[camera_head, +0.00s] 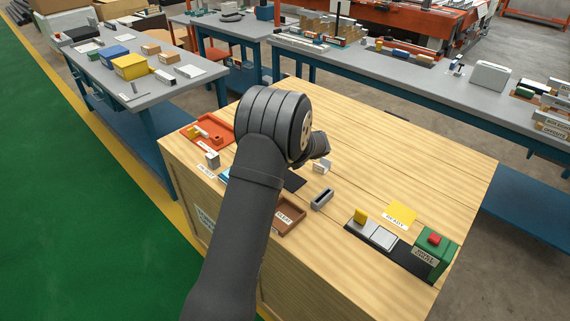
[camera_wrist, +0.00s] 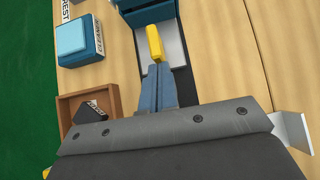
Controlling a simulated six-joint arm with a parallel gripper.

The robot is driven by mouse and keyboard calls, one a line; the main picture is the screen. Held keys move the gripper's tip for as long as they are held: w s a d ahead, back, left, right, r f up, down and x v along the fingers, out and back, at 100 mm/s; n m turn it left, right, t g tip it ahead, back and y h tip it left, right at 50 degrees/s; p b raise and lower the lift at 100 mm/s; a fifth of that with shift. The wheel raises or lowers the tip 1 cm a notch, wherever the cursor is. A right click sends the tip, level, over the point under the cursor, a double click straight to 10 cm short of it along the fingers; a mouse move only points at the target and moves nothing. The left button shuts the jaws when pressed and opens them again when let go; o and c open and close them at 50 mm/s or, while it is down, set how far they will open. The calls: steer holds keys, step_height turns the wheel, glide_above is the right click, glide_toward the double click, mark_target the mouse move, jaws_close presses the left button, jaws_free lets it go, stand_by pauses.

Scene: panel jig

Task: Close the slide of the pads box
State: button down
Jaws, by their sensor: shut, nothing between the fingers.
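In the wrist view a blue box (camera_wrist: 138,14) stands at the top edge, partly out of frame; no label shows on it, so I cannot confirm it is the pads box. A light grey slide plate (camera_wrist: 177,54) sticks out of it over a black base (camera_wrist: 182,88), with an upright yellow tab (camera_wrist: 155,43). My gripper (camera_wrist: 160,68) is shut and empty, its fingertips right by the tab's near end; I cannot tell whether they touch. In the head view my arm hides the blue box and fingertips; part of the black base (camera_head: 295,181) shows.
A green box (camera_head: 435,254) with a red top stands at the front right, with a grey plate (camera_head: 379,237) and yellow tab. A brown tray (camera_wrist: 67,105), a light blue block (camera_wrist: 73,38) and a white bracket (camera_wrist: 293,130) flank my gripper.

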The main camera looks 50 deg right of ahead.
steer(key=shift+w+a+r, duration=0.1)
steer(key=shift+w+r, duration=0.05)
steer(key=shift+w, duration=0.2)
steer(key=s, duration=0.5)
steer(key=shift+s+r, duration=0.1)
steer(key=shift+r, duration=0.05)
steer(key=v, duration=0.9)
steer(key=x, duration=1.1)
steer(key=shift+w+r, duration=0.4)
steer(key=shift+w, duration=0.85)
